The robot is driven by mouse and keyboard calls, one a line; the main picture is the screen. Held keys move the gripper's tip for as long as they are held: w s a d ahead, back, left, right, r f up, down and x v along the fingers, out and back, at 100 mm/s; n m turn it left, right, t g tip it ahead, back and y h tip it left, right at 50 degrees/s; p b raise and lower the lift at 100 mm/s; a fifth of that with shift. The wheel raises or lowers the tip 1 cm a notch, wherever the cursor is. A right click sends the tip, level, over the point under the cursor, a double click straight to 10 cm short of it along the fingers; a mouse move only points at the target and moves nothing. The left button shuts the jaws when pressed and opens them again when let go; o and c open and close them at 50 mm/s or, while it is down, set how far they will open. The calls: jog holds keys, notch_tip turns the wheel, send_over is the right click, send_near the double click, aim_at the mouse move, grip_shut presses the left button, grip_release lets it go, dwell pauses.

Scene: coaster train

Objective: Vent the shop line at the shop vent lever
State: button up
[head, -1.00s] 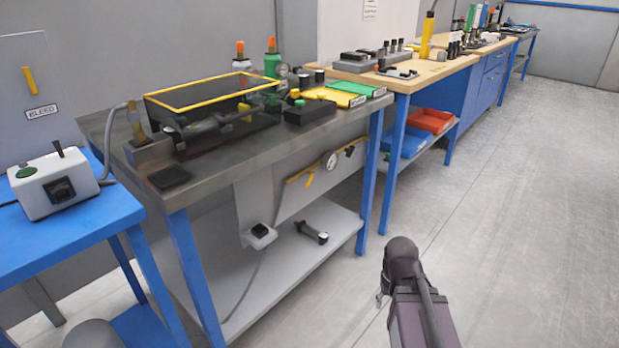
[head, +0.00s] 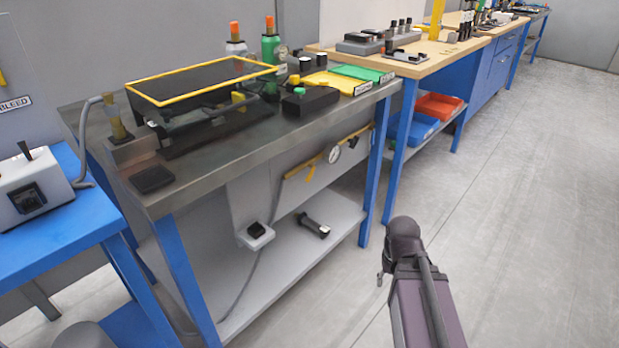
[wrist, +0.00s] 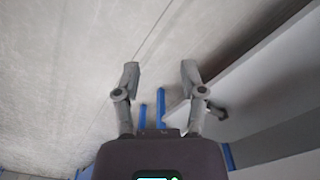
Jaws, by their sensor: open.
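A yellow pipe (head: 300,170) with a round white gauge (head: 333,154) runs along a grey panel under the steel-topped bench. Small yellow levers (head: 311,173) hang on the pipe. No label reading shop vent is legible, so I cannot tell which lever it is. A wall panel marked BLEED (head: 14,104) is cut off at the left edge, with only a sliver of its yellow handle (head: 3,80) showing. My gripper (wrist: 160,74) is open and empty in the wrist view, its two fingers apart over the floor. In the head view my arm is right of the bench, clear of the pipe.
The steel bench (head: 215,150) carries a yellow-rimmed box (head: 200,82), bottles and trays. Its lower shelf (head: 285,265) holds a dark cylindrical tool (head: 314,225). A blue table (head: 60,215) with a white control box (head: 38,188) stands left. Open floor (head: 530,200) lies right.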

jog(key=w+a+n+y+b, duration=0.2)
jog(key=w+a+n+y, duration=0.1)
jog(key=w+a+y, duration=0.4)
jog(key=n+g+y+b, duration=0.2)
jog(key=n+y+b, duration=0.1)
jog(key=n+y, duration=0.7)
send_near(308, 178)
jog(key=d+f+m+y, duration=0.1)
jog(key=d, duration=0.3)
jog(key=shift+w, duration=0.35)
jog(key=shift+a, duration=0.15)
jog(key=a, duration=0.9)
jog(key=s+a, duration=0.1)
jog(key=a, duration=0.3)
jog(key=shift+s+a, duration=0.1)
jog(key=shift+a, duration=0.15)
